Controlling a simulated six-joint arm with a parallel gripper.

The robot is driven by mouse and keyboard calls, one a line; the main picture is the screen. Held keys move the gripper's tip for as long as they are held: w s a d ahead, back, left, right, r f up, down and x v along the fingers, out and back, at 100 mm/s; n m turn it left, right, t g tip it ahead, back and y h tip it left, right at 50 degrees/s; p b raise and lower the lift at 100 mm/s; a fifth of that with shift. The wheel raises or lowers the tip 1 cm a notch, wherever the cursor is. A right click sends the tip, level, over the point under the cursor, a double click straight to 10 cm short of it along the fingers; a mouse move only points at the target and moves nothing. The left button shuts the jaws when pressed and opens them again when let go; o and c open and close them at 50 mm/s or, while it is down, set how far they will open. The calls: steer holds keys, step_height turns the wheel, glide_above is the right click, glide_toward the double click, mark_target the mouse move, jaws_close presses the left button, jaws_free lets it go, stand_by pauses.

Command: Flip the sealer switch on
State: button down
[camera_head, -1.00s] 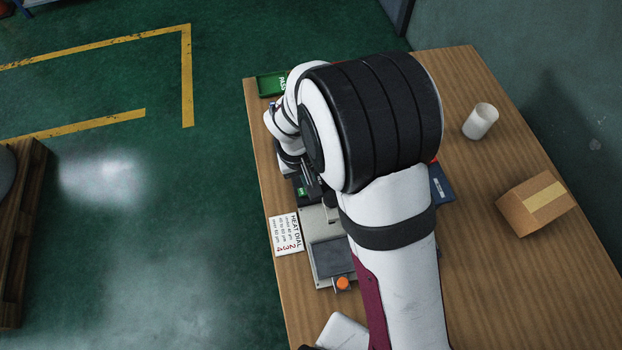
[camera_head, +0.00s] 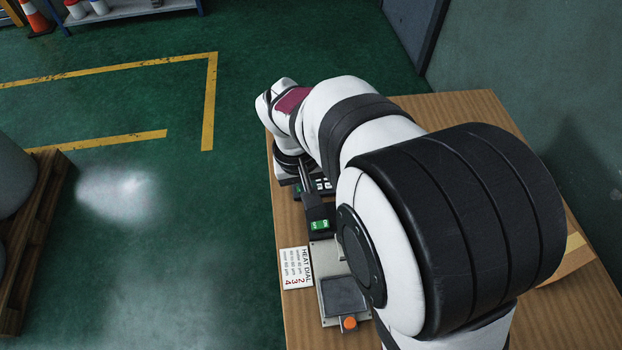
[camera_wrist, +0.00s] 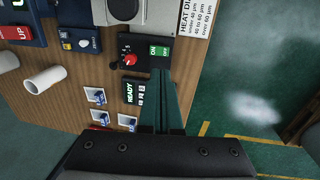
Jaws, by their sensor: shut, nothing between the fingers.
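The sealer's black control box (camera_wrist: 126,51) has a red dial and a green panel (camera_wrist: 159,51) marked ON and OFF in the wrist view. The green ON label (camera_head: 320,225) also shows in the head view. I cannot tell which way the switch is set. My gripper (camera_wrist: 160,70) is shut and empty, with its narrow fingers ending right at the edge of the green panel. I cannot tell whether they touch it. In the head view my gripper (camera_head: 314,203) reaches down at the box from its far side.
A READY display (camera_wrist: 130,92) is left of my fingers. Several picture cards, a white cylinder (camera_wrist: 45,78) and a blue unit (camera_wrist: 80,40) stand farther left. My arm hides much of the table.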

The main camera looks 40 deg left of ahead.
mark_target(326, 224)
steer(key=r, duration=0.4)
steer(key=shift+s+a, duration=0.15)
steer(key=shift+a, duration=0.05)
steer(key=f, duration=0.4)
steer(key=w+d+f, duration=0.1)
steer(key=f, duration=0.4)
steer(key=w+d+f, duration=0.1)
steer(key=f, duration=0.4)
steer(key=shift+w+d, duration=0.15)
steer(key=shift+d, duration=0.1)
steer(key=shift+w+f, duration=0.1)
steer(key=shift+f, duration=0.05)
